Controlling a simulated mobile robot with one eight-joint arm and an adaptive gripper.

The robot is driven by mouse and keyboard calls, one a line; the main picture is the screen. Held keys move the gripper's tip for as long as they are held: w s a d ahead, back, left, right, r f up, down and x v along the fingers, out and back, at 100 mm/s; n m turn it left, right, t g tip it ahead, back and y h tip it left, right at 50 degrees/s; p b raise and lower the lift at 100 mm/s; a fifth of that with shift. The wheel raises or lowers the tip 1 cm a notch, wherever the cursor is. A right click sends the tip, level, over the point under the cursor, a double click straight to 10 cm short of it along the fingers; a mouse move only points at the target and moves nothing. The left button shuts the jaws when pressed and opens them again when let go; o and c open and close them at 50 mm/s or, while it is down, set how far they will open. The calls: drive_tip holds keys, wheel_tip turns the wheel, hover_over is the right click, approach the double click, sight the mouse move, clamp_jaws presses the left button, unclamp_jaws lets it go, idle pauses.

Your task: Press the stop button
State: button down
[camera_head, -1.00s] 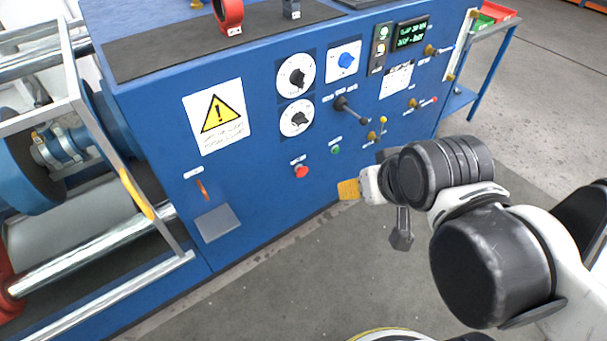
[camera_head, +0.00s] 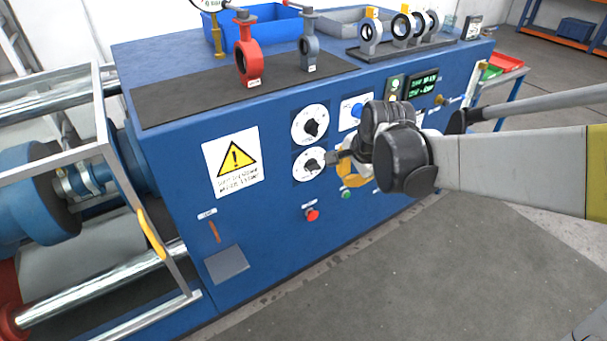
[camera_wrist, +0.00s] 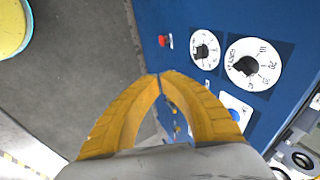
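The red stop button (camera_head: 312,215) sits low on the blue panel front in the head view, below two white dials. It also shows in the wrist view (camera_wrist: 164,41), ahead of the fingertips and near the panel's edge. My gripper (camera_head: 346,178) is in front of the panel, above and to the right of the red button. In the wrist view its two yellow fingers (camera_wrist: 160,76) have their tips together with nothing between them. The gripper is apart from the button. A small green button (camera_head: 346,194) is partly beside my gripper in the head view.
The blue cabinet (camera_head: 270,260) carries a lower dial (camera_head: 310,165), an upper dial (camera_head: 310,124) and a warning sign (camera_head: 233,163). Red (camera_head: 248,60) and grey (camera_head: 309,45) valves stand on top. A metal guard frame (camera_head: 115,170) is at left. The floor (camera_head: 430,270) in front is clear.

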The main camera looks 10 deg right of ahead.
sight(312, 215)
drive_tip(key=w+f+m+g+p, duration=0.1)
drive_tip(key=w+f+m+p, duration=0.1)
drive_tip(key=w+f+m, duration=1.05)
drive_tip(key=f+m, duration=0.2)
drive_tip(key=f, duration=0.8)
drive_tip(key=w+f+m+y+p, duration=0.1)
drive_tip(key=w+f+m, duration=0.1)
drive_tip(key=f, duration=0.9)
drive_tip(key=shift+d+m+g, duration=0.4)
drive_tip(key=shift+m, duration=0.35)
drive_tip(key=w+a+f+b, duration=0.3)
drive_tip(key=w+f+b, duration=0.2)
drive_tip(key=w+f, duration=0.2)
drive_tip(key=shift+a+f+b, duration=0.15)
drive_tip(key=shift+f+b, duration=0.2)
drive_tip(key=shift+f, duration=0.7)
